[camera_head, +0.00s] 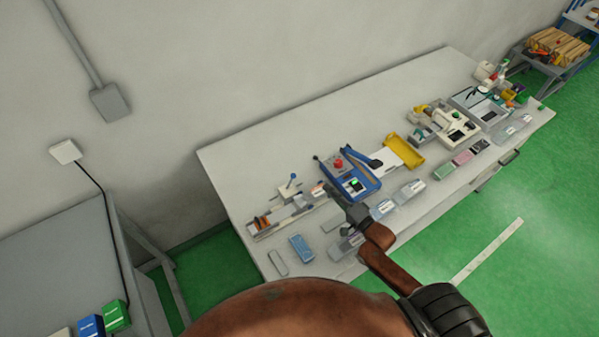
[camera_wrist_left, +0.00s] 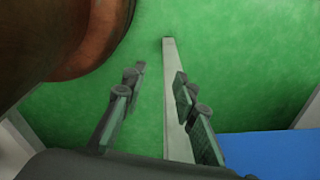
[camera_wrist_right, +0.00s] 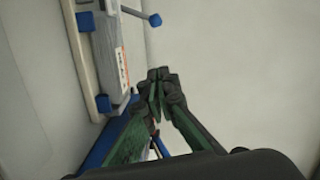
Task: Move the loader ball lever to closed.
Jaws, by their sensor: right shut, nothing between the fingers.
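The loader (camera_head: 290,212) is a long pale grey unit on the workbench, left of the blue machine. A lever with a blue ball (camera_head: 293,176) stands up from it. In the right wrist view a thin rod with a blue ball (camera_wrist_right: 154,20) sticks out from the pale unit (camera_wrist_right: 110,50), above the fingertips in the picture and apart from them. My right gripper (camera_head: 340,193) is between the loader and the blue machine; its fingertips (camera_wrist_right: 157,82) are together and empty. My left gripper (camera_wrist_left: 160,85) is open and empty over the green floor; it is not visible in the head view.
The blue machine (camera_head: 353,183) with a red button stands close right of the right gripper, with a yellow tray (camera_head: 404,151) beyond. Blue and clear boxes line the bench's front edge. The bench (camera_head: 260,150) is clear at the back. A grey table (camera_head: 60,260) stands left.

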